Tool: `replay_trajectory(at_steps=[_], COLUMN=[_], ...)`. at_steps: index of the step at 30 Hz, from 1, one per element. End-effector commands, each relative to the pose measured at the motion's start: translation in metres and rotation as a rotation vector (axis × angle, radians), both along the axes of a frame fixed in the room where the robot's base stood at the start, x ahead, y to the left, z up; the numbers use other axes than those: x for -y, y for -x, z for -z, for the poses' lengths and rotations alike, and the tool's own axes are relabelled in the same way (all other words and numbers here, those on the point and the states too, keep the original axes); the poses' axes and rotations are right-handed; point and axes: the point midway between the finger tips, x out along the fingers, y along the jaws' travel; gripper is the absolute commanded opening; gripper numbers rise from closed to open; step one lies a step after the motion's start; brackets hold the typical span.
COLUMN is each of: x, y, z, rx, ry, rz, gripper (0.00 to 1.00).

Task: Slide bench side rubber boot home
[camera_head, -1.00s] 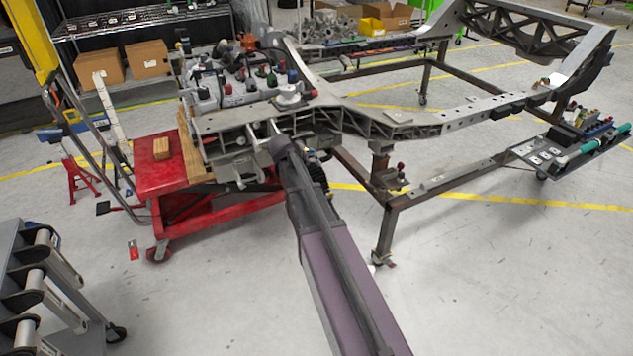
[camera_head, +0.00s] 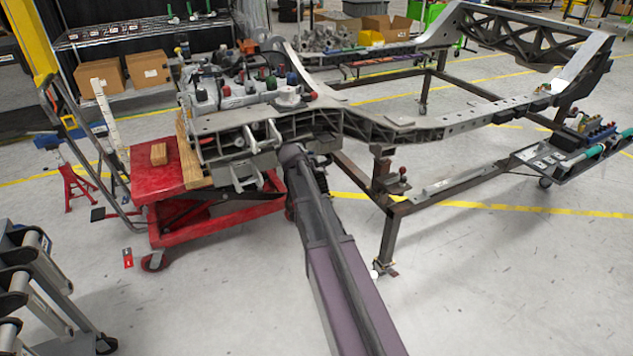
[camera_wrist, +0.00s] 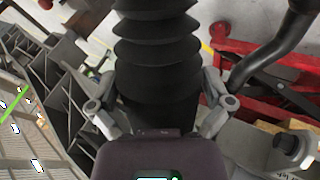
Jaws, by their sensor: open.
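The rubber boot (camera_wrist: 155,60) is a black, ribbed bellows running down the middle of the wrist view. My gripper (camera_wrist: 161,106) is open, with one grey finger on each side of the boot's lower part. I cannot tell whether the fingers touch the rubber. The boot's lower end is hidden behind my wrist housing. In the head view, my arm reaches up to the near side of the grey chassis frame (camera_head: 396,123) and hides the gripper.
A red lift cart (camera_head: 150,185) with wooden blocks stands left of my arm. A rusty steel stand (camera_head: 392,240) supports the frame on the right. A dark curved rod (camera_wrist: 268,50) passes close to the right finger. Open floor lies in front.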

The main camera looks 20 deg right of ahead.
Motion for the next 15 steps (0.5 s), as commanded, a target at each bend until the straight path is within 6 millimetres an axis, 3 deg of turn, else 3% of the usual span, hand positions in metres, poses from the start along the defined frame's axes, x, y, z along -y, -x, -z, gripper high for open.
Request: replay_trajectory(at_steps=[6,13,15], x=[0.0001,0.0001,0.0002], y=[0.0001,0.0002,-0.0008], z=[-0.0002,-0.0001,-0.0008], rx=[0.000,0.000,0.001], ry=[0.000,0.000,0.000], rz=[0.000,0.000,0.001], gripper=[1.00,0.32,0.32])
